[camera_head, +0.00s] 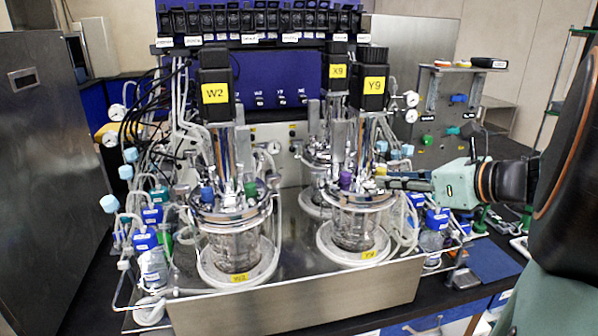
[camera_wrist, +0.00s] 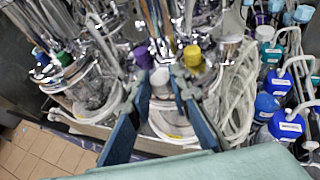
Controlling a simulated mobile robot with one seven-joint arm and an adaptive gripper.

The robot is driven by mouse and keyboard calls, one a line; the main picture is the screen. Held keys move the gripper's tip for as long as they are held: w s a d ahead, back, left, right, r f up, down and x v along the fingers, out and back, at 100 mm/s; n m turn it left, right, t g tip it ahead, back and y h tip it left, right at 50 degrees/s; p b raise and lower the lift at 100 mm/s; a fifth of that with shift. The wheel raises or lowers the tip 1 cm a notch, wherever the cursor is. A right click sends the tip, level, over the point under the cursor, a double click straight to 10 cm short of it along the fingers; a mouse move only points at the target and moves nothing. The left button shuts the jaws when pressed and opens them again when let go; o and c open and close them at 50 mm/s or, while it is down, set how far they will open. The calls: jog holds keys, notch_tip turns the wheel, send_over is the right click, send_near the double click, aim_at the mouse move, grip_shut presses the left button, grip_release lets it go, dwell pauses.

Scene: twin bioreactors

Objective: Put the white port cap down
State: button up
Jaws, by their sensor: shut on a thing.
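My gripper (camera_head: 384,182) reaches in from the right over the steel head plate of the Y9 vessel (camera_head: 352,231). In the wrist view, my gripper (camera_wrist: 160,82) has its two blue-grey fingers on either side of the white port cap (camera_wrist: 160,77) and is shut on it. The cap is between the fingertips, above the vessel top; I cannot tell whether it touches anything below. A purple cap (camera_wrist: 142,57) is to its left and a yellow cap (camera_wrist: 192,56) to its right. In the head view, the white cap cannot be made out clearly among the fingers and fittings.
The W2 vessel (camera_head: 237,235) stands to the left on the same steel tray (camera_head: 300,301). Tall motors rise above the vessels and tubing hangs around them. Blue-capped bottles (camera_wrist: 286,124) crowd the right side. A blue mat (camera_head: 494,262) on the bench at right looks bare.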

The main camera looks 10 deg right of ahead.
aim_at(374, 189)
jog(key=shift+w+a, duration=0.25)
jog(key=shift+w, duration=0.25)
jog(key=w, duration=0.1)
jog(key=w+a, duration=0.1)
jog(key=w, duration=0.1)
jog(key=shift+a, duration=0.25)
jog(key=shift+w+f+b, duration=0.15)
jog(key=shift+f+b, duration=0.7)
jog(key=shift+b, duration=0.2)
jog(key=shift+r, duration=0.15)
